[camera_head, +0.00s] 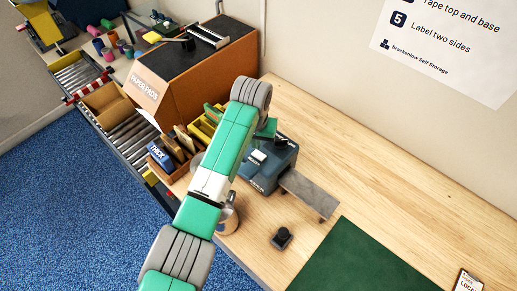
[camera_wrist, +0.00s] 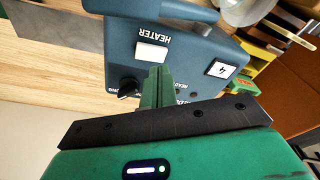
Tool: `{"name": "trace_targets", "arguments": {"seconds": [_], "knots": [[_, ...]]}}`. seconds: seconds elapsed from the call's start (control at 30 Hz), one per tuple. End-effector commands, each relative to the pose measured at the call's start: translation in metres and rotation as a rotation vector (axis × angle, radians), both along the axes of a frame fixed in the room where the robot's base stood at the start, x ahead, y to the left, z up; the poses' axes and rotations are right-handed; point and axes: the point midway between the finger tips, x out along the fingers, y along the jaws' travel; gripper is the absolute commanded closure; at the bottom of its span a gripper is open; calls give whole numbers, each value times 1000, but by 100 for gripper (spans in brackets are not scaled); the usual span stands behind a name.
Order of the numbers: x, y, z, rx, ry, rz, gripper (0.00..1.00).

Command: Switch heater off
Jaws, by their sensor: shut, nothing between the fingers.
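The heater switch is a white rocker (camera_wrist: 152,52) under the upside-down word HEATER, on the dark blue machine (camera_wrist: 190,45) in the wrist view. The machine (camera_head: 284,158) stands on the wooden bench in the head view, partly behind my arm. My gripper (camera_wrist: 158,75) is shut and empty, its green fingertips just below the switch in the wrist view. I cannot tell whether they touch the switch or the panel. A black knob (camera_wrist: 128,88) sits to the left of the fingers. Part of the panel lettering is hidden behind the fingers. I cannot read the switch's position.
A grey metal plate (camera_head: 308,193) sticks out from the machine. A small black knobbed object (camera_head: 282,238) and a green mat (camera_head: 360,262) lie nearer. A metal pot (camera_head: 228,216) stands beside my arm. Cartons and a paper pads box (camera_head: 195,75) stand behind. The right bench is mostly clear.

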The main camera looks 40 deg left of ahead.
Motion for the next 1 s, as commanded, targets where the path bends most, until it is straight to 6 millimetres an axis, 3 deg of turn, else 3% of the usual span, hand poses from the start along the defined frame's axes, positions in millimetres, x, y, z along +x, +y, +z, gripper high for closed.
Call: {"name": "trace_targets", "arguments": {"seconds": [0.03, 0.4, 1.0], "knots": [[0, 0, 10, -1, -1, 0, 100], [0, 0, 43, 0, 0, 1, 100], [3, -2, 43, 4, -9, -6, 100]]}}
